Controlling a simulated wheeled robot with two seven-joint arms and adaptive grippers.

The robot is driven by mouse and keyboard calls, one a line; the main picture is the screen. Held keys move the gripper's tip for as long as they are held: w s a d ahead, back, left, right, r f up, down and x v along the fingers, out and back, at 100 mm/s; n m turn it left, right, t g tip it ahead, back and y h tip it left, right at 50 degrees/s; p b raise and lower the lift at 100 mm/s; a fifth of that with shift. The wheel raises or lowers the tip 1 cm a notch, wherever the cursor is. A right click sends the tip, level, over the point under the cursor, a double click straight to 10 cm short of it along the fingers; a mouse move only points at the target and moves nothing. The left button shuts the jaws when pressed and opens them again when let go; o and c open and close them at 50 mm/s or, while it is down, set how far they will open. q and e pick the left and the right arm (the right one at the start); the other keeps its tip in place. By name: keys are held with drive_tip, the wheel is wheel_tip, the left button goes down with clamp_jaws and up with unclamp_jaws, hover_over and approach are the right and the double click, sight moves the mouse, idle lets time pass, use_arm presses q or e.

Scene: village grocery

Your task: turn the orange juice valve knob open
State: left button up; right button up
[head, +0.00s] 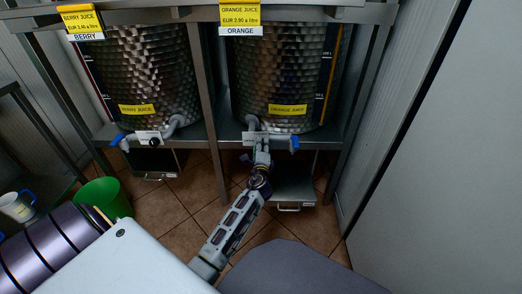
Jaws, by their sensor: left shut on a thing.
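The steel orange juice tank (280,75) stands on the right of a metal rack, under a yellow and white sign reading orange (240,20). Its outlet pipe runs along the tank's foot to a blue end (295,143), with a small pale plate (251,137) in front. My left gripper (262,145) reaches up to this plate and is shut on the orange juice valve knob, which its fingers hide. I cannot tell how far the knob is turned. My right gripper is not in view.
The berry juice tank (145,75) stands to the left, with its own black knob (154,142) and blue pipe end (117,140). A green bucket (104,198) and a white and blue mug (18,207) are at the left. A rack post (210,100) stands between the tanks.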

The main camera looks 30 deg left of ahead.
use_arm(q)
drive_tip(key=shift+f+n, duration=0.1)
drive_tip(key=shift+n, duration=0.5)
drive_tip(key=shift+b, duration=0.3)
drive_tip(key=o, duration=1)
drive_tip(key=shift+o, duration=0.2)
drive_tip(key=shift+s, duration=0.15)
drive_tip(key=v, duration=1.1)
drive_tip(key=shift+s+d, duration=0.2)
drive_tip(key=shift+s, duration=0.15)
